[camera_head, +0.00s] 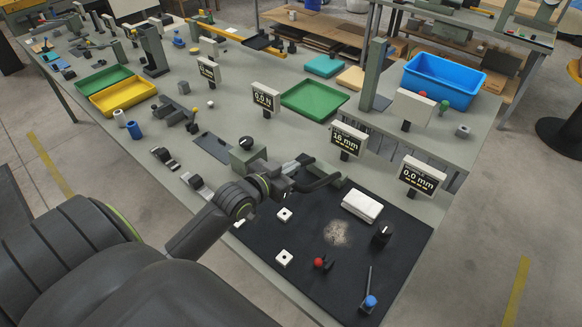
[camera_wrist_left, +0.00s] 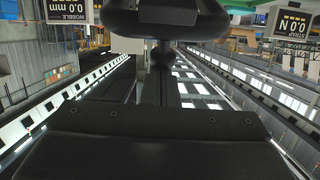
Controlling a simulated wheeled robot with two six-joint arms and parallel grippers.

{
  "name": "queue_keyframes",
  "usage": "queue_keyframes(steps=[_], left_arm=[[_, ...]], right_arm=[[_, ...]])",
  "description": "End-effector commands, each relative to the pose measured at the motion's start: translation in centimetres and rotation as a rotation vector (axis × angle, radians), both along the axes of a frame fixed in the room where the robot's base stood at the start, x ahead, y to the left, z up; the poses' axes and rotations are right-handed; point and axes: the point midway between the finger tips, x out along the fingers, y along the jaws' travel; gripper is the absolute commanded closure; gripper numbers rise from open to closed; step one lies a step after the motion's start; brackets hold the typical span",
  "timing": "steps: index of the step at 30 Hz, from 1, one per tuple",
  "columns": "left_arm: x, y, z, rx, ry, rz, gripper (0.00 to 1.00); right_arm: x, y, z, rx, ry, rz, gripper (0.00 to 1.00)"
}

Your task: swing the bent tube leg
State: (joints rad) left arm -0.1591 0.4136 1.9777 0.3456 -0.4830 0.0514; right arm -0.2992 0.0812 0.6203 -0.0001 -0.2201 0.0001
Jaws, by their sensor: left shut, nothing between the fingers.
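My left gripper (camera_head: 314,181) reaches in from the lower left in the head view, low over the bench near the back edge of a black mat (camera_head: 300,228). It is shut with nothing held. I cannot make out a bent tube leg or a lounger frame for certain; the dark curved shapes around the gripper blend together. In the left wrist view a dark rounded part on a short post (camera_wrist_left: 163,60) fills the top middle, and a dark body fills the bottom; I cannot tell what the rounded part belongs to. My right gripper is not in view.
The mat holds a white block (camera_head: 362,205), a black knob (camera_head: 382,235), a red-topped knob (camera_head: 320,263) and a blue-tipped lever (camera_head: 370,301). Displays reading 16 mm (camera_head: 348,139) and 0.0 mm (camera_head: 422,176) stand behind it. A green tray (camera_head: 314,101) and blue bin (camera_head: 444,80) lie farther back.

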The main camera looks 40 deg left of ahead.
Motion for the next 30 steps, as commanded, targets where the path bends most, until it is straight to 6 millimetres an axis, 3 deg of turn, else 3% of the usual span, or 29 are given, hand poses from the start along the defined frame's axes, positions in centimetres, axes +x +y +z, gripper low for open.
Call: queue_keyframes(steps=[10, 21, 30], left_arm=[[-1.9, 0.2, -3.5, -0.01, -0.123, 0.001, 1.0], [-4.0, 0.3, -8.0, -0.009, -0.12, 0.001, 1.0], [-4.6, 0.4, -10.3, -0.011, -0.121, 0.0, 1.0]], right_arm=[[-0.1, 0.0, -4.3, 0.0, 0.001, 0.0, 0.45], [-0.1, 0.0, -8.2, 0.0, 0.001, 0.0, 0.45], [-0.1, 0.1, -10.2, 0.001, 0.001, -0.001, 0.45]])
